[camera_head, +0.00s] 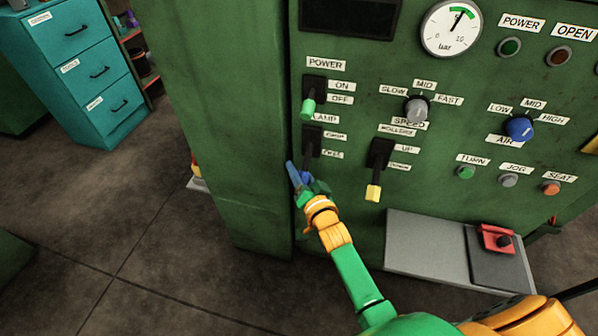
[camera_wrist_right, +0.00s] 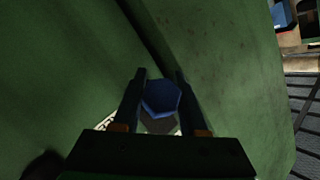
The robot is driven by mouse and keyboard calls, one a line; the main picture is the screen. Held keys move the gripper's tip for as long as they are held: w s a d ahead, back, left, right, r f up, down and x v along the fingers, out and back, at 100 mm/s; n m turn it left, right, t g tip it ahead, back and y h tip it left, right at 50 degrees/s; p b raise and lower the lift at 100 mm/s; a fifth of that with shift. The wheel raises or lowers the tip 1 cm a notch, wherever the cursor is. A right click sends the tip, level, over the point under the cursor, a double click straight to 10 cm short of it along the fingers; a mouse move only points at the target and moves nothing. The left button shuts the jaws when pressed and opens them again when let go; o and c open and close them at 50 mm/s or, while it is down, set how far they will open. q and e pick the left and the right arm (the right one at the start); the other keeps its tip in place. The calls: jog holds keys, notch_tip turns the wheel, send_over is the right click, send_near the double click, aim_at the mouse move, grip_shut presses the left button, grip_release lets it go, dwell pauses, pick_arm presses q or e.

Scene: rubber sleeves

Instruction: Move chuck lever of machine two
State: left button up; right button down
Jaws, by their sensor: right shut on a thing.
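A machine with a green panel (camera_head: 350,200) fills the right of the head view. On it a black lever (camera_head: 311,143) with a blue handle (camera_head: 306,178) hangs down beside small white labels, below the POWER switch. In the right wrist view the blue handle's end (camera_wrist_right: 161,97) lies between the two dark fingers. My right gripper (camera_head: 300,183) is shut on the blue handle at the panel's left edge. The gripper partly covers the handle in the head view. My left gripper is not in view.
A yellow-tipped lever (camera_head: 373,192) hangs just right of the gripper, and the green POWER lever (camera_head: 308,107) is above. Knobs and buttons lie further right. A grey ledge with a red switch (camera_head: 497,238) juts out below.

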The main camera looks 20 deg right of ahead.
jog(key=shift+c, duration=2.3)
grip_release()
jog(key=shift+w, duration=0.1)
jog(key=s+r+p, duration=0.1)
jog(key=s, duration=0.6)
jog(key=shift+p, duration=0.3)
jog(key=shift+s, duration=0.1)
